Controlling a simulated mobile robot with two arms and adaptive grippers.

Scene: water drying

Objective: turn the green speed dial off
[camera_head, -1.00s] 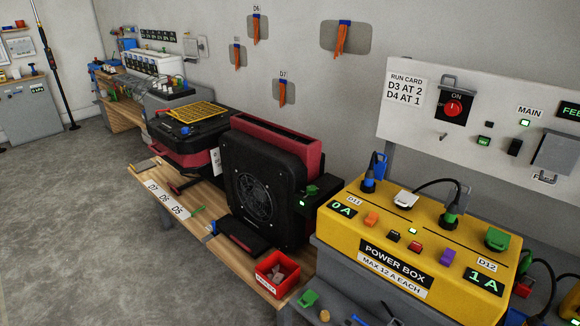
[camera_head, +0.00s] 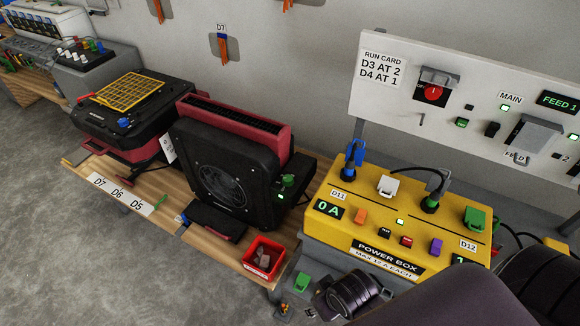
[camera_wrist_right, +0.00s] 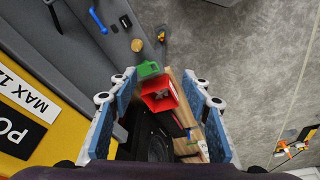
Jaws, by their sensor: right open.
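A green dial (camera_head: 287,181) sits on the right side of the black and red fan unit (camera_head: 222,178), above a small lit green light. I take it to be the speed dial; its setting is too small to read. My right arm reaches in at the lower right of the head view, well apart from the dial. In the right wrist view my right gripper (camera_wrist_right: 160,80) is open, its blue pads spread with nothing held. The red bin (camera_wrist_right: 160,94) and dark fan unit (camera_wrist_right: 152,140) show beyond the pads; I cannot make out the dial there. My left gripper is not in view.
The yellow power box (camera_head: 330,230) stands right of the fan unit, with plugs and a cable on top. The red bin (camera_head: 264,256) is at the bench's front edge, near a green block (camera_head: 303,281). A white panel (camera_head: 400,67) hangs behind. Open floor lies at the lower left.

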